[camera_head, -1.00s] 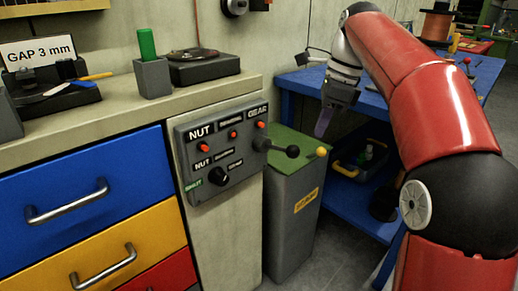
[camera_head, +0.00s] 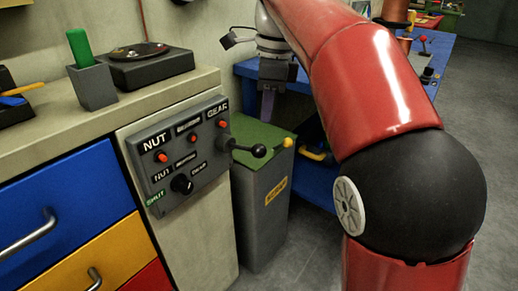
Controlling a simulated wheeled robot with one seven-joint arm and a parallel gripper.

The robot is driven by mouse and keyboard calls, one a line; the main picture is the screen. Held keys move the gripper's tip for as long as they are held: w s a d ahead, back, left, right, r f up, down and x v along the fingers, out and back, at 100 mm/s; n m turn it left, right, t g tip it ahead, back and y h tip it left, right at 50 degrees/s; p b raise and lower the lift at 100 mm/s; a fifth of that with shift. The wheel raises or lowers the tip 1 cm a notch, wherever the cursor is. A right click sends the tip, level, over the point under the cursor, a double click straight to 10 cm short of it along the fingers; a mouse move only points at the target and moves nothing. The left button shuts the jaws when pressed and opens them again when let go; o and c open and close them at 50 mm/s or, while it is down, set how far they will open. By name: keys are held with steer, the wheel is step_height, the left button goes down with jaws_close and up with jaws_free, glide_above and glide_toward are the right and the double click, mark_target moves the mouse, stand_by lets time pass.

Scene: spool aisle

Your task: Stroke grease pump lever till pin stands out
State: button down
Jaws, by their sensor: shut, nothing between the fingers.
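A short lever with a yellow ball knob (camera_head: 288,142) shows at the right rim of a grey box with a green top (camera_head: 265,134). Another lever, with a black ball knob (camera_head: 259,150), sticks out from the right side of the grey control panel (camera_head: 160,168). I cannot tell which of these belongs to the grease pump, and I see no pin I can make out. My gripper (camera_head: 267,113) points down, shut and empty, above or behind the green top. It appears apart from both knobs. My red arm hides part of the blue bench behind.
The counter (camera_head: 60,135) with blue and yellow drawers fills the left. A green piece in a grey holder (camera_head: 93,85) and a black round-topped device (camera_head: 145,63) stand on it. A blue bench (camera_head: 312,180) stands behind. Grey floor is open at the right.

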mark_target(262, 145)
steer(key=f, duration=0.2)
steer(key=f+b, duration=0.1)
steer(key=f, duration=0.3)
steer(key=shift+a, duration=0.3)
steer(key=shift+f+b, duration=0.55)
steer(key=shift+b, duration=0.35)
